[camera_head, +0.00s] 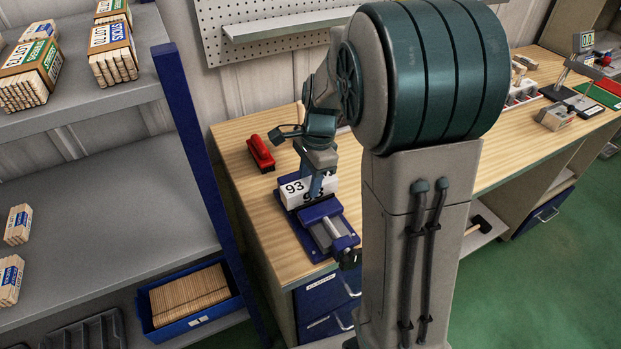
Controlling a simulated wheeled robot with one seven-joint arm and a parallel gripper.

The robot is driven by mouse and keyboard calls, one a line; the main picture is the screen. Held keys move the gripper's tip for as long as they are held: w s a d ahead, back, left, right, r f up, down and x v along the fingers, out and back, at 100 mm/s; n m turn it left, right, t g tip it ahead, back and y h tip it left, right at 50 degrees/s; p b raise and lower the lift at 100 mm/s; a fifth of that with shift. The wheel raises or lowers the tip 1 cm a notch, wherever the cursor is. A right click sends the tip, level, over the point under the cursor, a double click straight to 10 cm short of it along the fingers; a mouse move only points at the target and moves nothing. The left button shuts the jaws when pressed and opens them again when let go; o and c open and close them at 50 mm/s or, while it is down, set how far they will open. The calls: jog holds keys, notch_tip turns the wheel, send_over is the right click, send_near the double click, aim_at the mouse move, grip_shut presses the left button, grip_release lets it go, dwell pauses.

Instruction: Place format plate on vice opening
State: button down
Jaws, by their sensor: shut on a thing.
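The format plate (293,188) is a white block marked 93. It is at the blue vice (313,214) on the wooden workbench, over the back part of the vice. My gripper (316,187) comes down from above and is shut on the plate. A second 93 marking shows lower down, partly behind a gripper finger. The vice has a grey screw and a dark handle facing the front edge. My arm hides part of the bench to the right. I cannot tell whether the plate rests on the jaws or hangs just above them.
A red tool (260,152) lies on the bench (236,139) behind and left of the vice. A grey shelf (120,215) with wrapped stick bundles and a blue post (205,180) stand at left. A blue bin (150,326) of sticks is low at left. Devices fill the far right bench.

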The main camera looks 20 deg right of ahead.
jog(key=shift+f, duration=0.2)
jog(key=shift+f, duration=0.2)
jog(key=c, duration=0.9)
grip_release()
notch_tip(320, 180, up, 12)
jog(key=d+f, duration=0.1)
jog(key=d, duration=0.1)
jog(key=s+f+n+t, duration=0.1)
jog(key=s+n, duration=0.4)
jog(key=s+a+f+n+t+h, duration=0.1)
jog(key=s+n, duration=0.4)
jog(key=s, duration=0.1)
jog(key=s+f+n+t, duration=0.1)
jog(key=s+n, duration=0.4)
jog(key=s, duration=0.1)
jog(key=shift+a+f+n+h, duration=0.15)
jog(key=shift+a+n+h, duration=0.25)
